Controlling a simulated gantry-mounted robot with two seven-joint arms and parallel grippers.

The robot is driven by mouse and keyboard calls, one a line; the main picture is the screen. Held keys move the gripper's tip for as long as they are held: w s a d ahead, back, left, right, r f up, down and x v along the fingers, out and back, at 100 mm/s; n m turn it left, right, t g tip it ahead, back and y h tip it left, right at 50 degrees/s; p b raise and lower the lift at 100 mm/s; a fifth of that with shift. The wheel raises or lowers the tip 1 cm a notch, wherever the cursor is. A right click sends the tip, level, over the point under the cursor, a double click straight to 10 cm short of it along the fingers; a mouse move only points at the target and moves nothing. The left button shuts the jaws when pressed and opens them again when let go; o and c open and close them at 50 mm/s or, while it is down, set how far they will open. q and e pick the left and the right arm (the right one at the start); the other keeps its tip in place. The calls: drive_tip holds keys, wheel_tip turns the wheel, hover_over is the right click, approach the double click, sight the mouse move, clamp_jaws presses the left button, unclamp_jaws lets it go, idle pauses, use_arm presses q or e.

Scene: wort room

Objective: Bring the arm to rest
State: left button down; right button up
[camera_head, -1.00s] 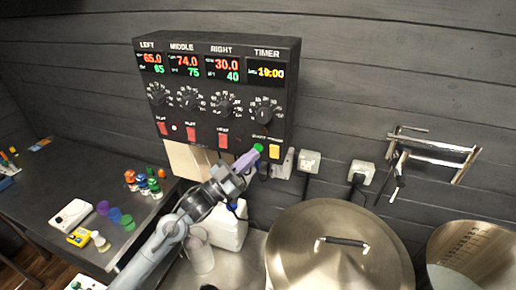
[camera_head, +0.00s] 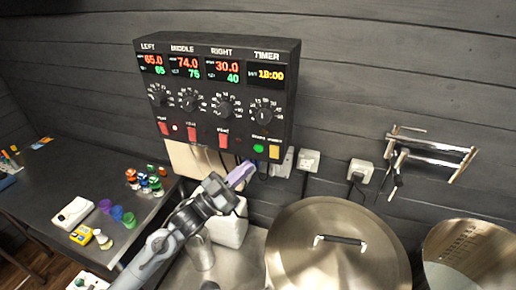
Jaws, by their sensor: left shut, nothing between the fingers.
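My left arm comes in from the lower left, and its left gripper (camera_head: 240,174) is shut and empty. Its purple fingertips are just below the black control panel (camera_head: 215,62), apart from the green button (camera_head: 258,148) on the panel's lower right. The panel has several dials and red switches, a yellow switch (camera_head: 274,152) at right, and a timer display (camera_head: 265,75) reading about 18:00. My right gripper is not in view.
A large lidded steel pot (camera_head: 340,235) stands to the right of the arm, with an open steel pot (camera_head: 465,255) beyond it. A white jug (camera_head: 230,228) and a clear vessel (camera_head: 202,255) stand close to my arm. A dark table (camera_head: 60,170) with small bottles is at left.

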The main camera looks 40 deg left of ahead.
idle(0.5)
use_arm(q)
drive_tip(key=s+d+f+n+g+y+p, duration=0.1)
drive_tip(key=s+d+f+n+g+y, duration=0.35)
drive_tip(key=f, duration=0.45)
drive_tip(key=s+d+f+n+g+y+p, duration=0.1)
drive_tip(key=s+d+f+n+g, duration=0.15)
drive_tip(key=s+d+f, duration=0.6)
drive_tip(key=s+f+m+g+y, duration=0.2)
drive_tip(key=s+f+g, duration=0.6)
drive_tip(key=s+g, duration=0.3)
drive_tip(key=shift+s+f+g, duration=0.3)
drive_tip(key=shift+s+f, duration=0.1)
drive_tip(key=shift+s, duration=0.15)
